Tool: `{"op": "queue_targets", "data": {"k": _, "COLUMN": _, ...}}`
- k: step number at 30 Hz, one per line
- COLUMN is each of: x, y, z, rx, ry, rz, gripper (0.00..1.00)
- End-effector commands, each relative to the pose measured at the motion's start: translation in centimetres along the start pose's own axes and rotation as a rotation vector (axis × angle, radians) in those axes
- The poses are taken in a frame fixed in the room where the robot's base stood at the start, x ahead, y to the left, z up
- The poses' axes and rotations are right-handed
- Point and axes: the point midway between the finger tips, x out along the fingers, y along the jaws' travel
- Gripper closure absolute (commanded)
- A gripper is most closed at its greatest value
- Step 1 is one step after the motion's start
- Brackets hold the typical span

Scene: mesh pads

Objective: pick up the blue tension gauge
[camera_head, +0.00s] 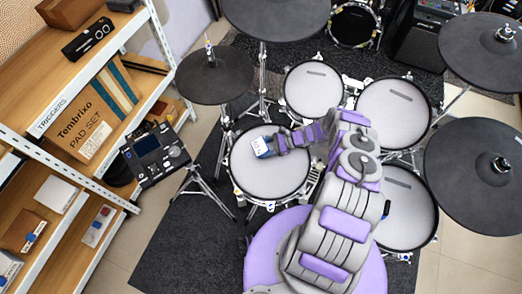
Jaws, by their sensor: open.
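The jaws are open. The gripper hides part of the gauge's right side, and I cannot tell whether they touch.
Other mesh pads (395,105) and black cymbal pads (480,160) stand around my arm. A cymbal pad (212,77) is just behind the left drum. A drum module (155,152) on a stand and a wooden shelf (60,110) are at the left. Dark mat is clear at front left.

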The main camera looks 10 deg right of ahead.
Motion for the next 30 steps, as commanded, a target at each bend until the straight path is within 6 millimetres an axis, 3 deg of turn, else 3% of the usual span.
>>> {"op": "queue_targets", "data": {"k": 7, "x": 0.01, "y": -0.02, "z": -0.05, "rx": 0.001, "ry": -0.003, "rz": -0.002, "gripper": 0.43}}
{"op": "queue_targets", "data": {"k": 24, "x": 0.12, "y": 0.01, "z": -0.02, "rx": 0.002, "ry": -0.002, "rz": -0.001, "gripper": 0.98}}
{"op": "queue_targets", "data": {"k": 30, "x": 0.09, "y": 0.01, "z": -0.03, "rx": 0.002, "ry": -0.003, "rz": -0.001, "gripper": 1.00}}
